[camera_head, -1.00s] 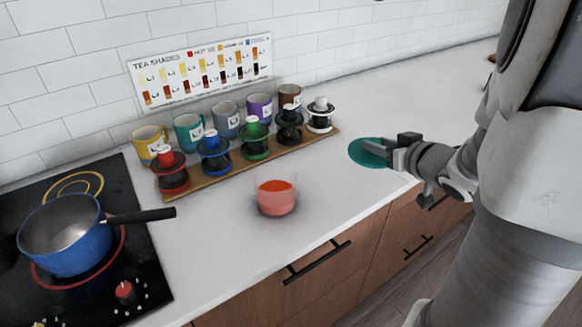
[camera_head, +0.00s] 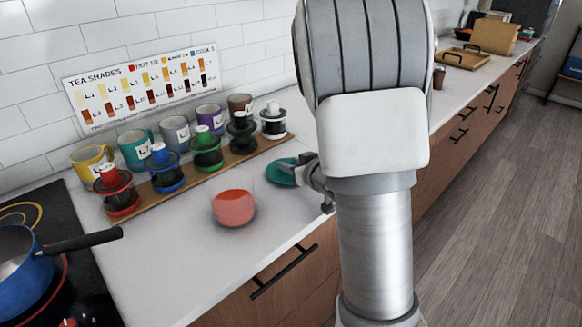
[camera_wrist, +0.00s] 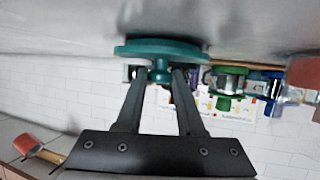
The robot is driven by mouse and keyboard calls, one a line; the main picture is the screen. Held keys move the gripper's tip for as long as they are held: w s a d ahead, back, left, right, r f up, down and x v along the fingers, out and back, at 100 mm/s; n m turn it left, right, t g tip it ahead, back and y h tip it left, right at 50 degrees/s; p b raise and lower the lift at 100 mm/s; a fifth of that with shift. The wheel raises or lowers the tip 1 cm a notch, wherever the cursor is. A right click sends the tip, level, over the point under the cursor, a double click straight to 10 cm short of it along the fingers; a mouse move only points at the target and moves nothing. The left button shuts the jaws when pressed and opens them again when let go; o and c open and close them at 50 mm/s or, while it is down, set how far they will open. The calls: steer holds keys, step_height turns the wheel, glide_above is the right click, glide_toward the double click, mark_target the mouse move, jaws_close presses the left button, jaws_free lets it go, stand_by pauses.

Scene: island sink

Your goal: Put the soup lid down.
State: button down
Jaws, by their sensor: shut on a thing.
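The teal round soup lid (camera_head: 281,172) is at the counter's front part, right of the glass bowl of red soup (camera_head: 234,207) and apart from it. My gripper (camera_head: 305,172) is shut on the lid's knob. In the wrist view, the lid (camera_wrist: 160,47) sits across my fingertips (camera_wrist: 160,77), its flat disc facing the grey-white counter surface. Whether the lid touches the counter I cannot tell. My arm hides part of the counter to the right of the lid.
A wooden rack (camera_head: 200,180) of several coloured canisters stands behind the bowl, with several mugs behind it. A blue pot (camera_head: 22,280) is on the black stove at left. A wooden tray (camera_head: 462,58) sits far right.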

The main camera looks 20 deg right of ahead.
steer(key=shift+f, duration=0.2)
steer(key=c, duration=0.5)
jaws_free()
steer(key=shift+r, duration=0.1)
